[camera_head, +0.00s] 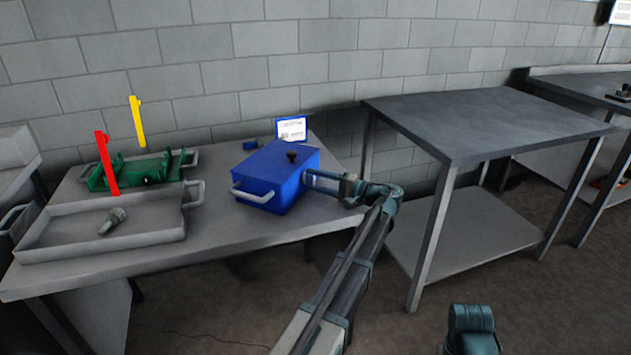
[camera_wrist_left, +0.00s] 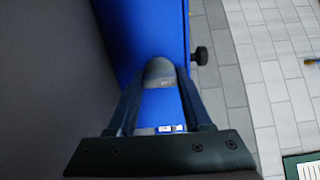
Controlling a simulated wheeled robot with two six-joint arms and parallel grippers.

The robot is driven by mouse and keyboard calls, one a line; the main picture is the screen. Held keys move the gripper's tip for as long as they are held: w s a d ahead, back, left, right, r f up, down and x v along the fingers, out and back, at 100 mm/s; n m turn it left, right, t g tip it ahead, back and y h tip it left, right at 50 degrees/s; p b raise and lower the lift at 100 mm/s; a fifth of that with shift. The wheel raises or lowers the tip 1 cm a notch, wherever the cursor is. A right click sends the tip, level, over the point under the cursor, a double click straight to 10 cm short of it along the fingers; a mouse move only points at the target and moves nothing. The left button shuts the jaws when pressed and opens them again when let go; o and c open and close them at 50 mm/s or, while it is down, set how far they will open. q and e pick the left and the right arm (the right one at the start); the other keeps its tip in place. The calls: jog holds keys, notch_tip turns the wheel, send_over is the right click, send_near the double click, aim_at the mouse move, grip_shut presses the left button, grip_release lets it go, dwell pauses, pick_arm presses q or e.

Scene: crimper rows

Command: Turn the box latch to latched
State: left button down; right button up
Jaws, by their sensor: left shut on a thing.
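The blue box (camera_head: 262,180) stands near the right end of the left table, lid closed, with a black knob (camera_head: 291,157) on top. A grey handle (camera_head: 252,194) shows on its left side. My left gripper (camera_head: 312,178) reaches the box's right side. In the left wrist view its fingers (camera_wrist_left: 160,85) are closed around a grey rounded piece (camera_wrist_left: 159,70) against the blue box (camera_wrist_left: 120,30); I cannot tell whether this is a handle or the latch. The black knob also shows there (camera_wrist_left: 201,55). My right gripper is out of view.
On the left table (camera_head: 228,228) are a grey tray (camera_head: 150,236) with a small tool (camera_head: 112,220), a green holder (camera_head: 150,168), and red (camera_head: 106,160) and yellow (camera_head: 138,122) upright markers. A sign (camera_head: 291,129) stands behind the box. An empty table (camera_head: 480,120) stands right.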

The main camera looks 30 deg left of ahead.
pick_arm(q)
jog(key=shift+n, duration=0.3)
dwell(0.4)
jog(key=shift+c, duration=1.6)
grip_release()
jog(key=shift+d, duration=0.1)
jog(key=d, duration=0.9)
jog(key=w+d, duration=0.1)
jog(key=d, duration=0.3)
jog(key=shift+d, duration=0.35)
